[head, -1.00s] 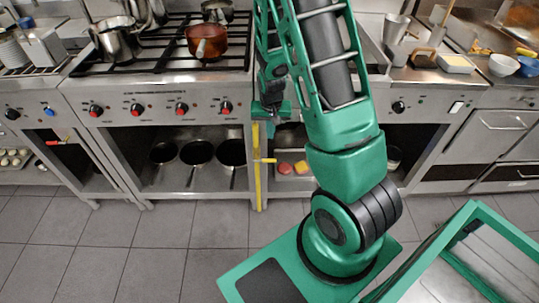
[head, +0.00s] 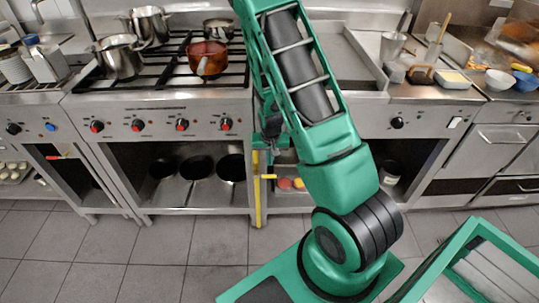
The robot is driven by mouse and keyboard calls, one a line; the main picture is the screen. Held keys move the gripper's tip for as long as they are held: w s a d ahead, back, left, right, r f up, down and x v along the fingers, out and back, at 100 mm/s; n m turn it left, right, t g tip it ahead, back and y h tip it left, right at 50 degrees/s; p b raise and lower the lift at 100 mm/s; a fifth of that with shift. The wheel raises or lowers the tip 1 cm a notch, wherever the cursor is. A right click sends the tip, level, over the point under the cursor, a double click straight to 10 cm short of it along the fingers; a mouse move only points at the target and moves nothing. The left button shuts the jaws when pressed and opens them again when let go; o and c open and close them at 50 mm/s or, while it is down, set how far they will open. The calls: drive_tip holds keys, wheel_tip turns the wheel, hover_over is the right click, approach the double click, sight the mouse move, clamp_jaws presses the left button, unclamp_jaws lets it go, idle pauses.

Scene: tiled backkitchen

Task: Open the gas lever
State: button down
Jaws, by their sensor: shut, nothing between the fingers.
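A yellow gas pipe (head: 257,203) stands upright between the left stove and the counter unit to its right. A short yellow lever (head: 267,177) sticks out from it to the right, roughly level, at right angles to the pipe. My gripper (head: 268,143) is at the top of the pipe, above the lever and apart from it in the picture. It is shut and empty, small and dark in this view, and partly hidden by my green arm. A red lever (head: 60,157) shows at the far left, below a blue knob.
The stove (head: 165,107) carries steel pots and a copper pan (head: 207,58), with red knobs on its front. Dark pans stand on the shelf below. Bowls and a cup sit on the right counter. The tiled floor (head: 150,255) before the stove is clear.

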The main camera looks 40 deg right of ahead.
sight(270, 176)
drive_tip(key=shift+s+a+f, duration=0.1)
drive_tip(key=shift+s+f, duration=0.05)
drive_tip(key=shift+f, duration=2.8)
drive_tip(key=shift+a, duration=0.1)
